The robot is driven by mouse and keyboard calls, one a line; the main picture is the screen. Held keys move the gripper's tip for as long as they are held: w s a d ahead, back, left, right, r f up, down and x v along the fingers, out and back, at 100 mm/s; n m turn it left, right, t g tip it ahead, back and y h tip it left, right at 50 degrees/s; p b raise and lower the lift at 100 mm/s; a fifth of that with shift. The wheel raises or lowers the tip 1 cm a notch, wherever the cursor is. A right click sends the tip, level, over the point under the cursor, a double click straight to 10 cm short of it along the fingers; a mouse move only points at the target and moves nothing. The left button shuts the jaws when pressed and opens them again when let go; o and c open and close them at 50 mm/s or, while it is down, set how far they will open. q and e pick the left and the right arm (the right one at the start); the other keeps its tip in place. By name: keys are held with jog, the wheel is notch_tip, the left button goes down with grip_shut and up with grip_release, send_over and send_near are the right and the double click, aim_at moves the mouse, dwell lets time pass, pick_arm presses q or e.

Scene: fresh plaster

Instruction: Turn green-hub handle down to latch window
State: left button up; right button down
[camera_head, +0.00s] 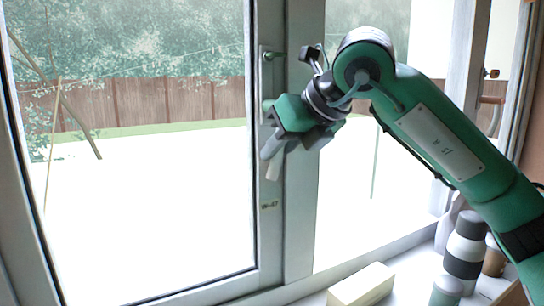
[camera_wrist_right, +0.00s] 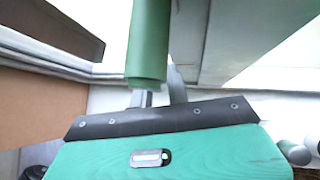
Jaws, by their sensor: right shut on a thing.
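The window handle's tall plate (camera_head: 262,82) is on the grey window frame, with a small green knob (camera_head: 273,55) near its top. A green piece (camera_head: 268,106) shows lower down beside my gripper. My right gripper (camera_head: 273,150) is shut on the handle, and a pale end (camera_head: 273,171) hangs below the fingers. The fingers hide most of the handle, so its exact angle is unclear. In the right wrist view a green cylinder (camera_wrist_right: 148,40) stands in front of my fingers (camera_wrist_right: 160,98). My left gripper is not in view.
A second handle (camera_head: 491,73) is on the frame at right. On the sill are a white block (camera_head: 362,285), a black-and-white striped container (camera_head: 465,245), a grey-green one (camera_head: 446,291) and a brown cup (camera_head: 494,258).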

jog(key=shift+w+d+n+h+b, duration=0.2)
jog(key=shift+d+n+h+b, duration=0.1)
jog(key=shift+d+h+b, duration=0.25)
jog(key=shift+a+t, duration=0.1)
jog(key=shift+t, duration=0.2)
jog(key=c, duration=1.4)
grip_release()
jog(key=shift+w+f, duration=0.1)
jog(key=shift+o, duration=0.2)
jog(key=b+v, duration=0.3)
jog(key=v, duration=1)
jog(key=shift+r, duration=0.35)
